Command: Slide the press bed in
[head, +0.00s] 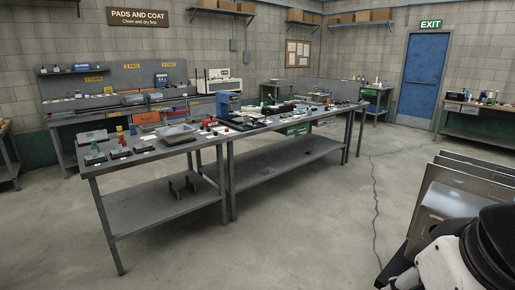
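No press bed can be made out for certain from this distance. A blue boxy machine (228,104) stands on the middle workbench, with dark flat parts beside it on its right; I cannot tell whether it is the press or how any bed sits. A white machine (216,82) stands on the back bench, its details too small to read. My gripper is not in view; only white and black parts of my arm show at the bottom right corner, far from the benches.
The long metal workbench (165,208) with a lower shelf fills the middle and bears many small items. Metal sheets (452,200) stand upright at the right, close to my arm. A cable (375,190) runs along the floor. Open floor lies in front and right of the workbench.

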